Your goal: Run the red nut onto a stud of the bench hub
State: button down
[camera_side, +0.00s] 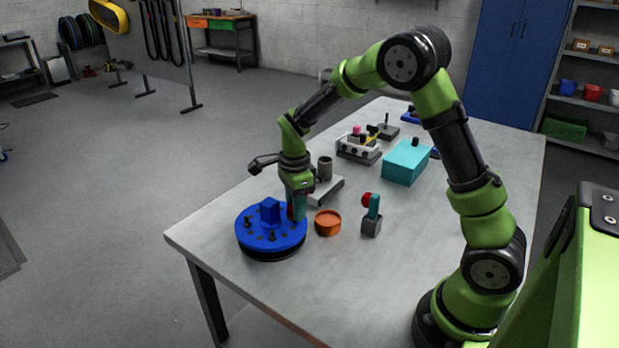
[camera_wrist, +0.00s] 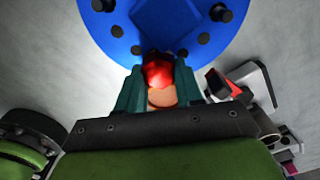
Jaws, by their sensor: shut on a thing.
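The bench hub is a blue disc (camera_side: 262,243) with a raised blue block and several dark studs, lying near the left corner of the table. In the wrist view its blue face (camera_wrist: 190,50) fills the top, with dark studs and holes. My gripper (camera_side: 297,215) points down at the hub's right edge. In the wrist view its teal fingers (camera_wrist: 158,82) are closed on the red nut (camera_wrist: 157,71), which overlaps the hub's rim in the picture. In the side view the nut is mostly hidden by the fingers. Whether the nut touches a stud, I cannot tell.
An orange dish (camera_side: 327,223) stands close right of the hub. A grey block with a teal and red piece (camera_side: 371,226) stands beyond it. A grey fixture (camera_side: 326,188) is behind my gripper, and a teal box (camera_side: 405,163) is farther back. The table front is clear.

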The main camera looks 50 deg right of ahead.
jog(key=shift+f, duration=0.15)
jog(key=c, duration=0.7)
grip_release()
jog(key=shift+o, duration=0.2)
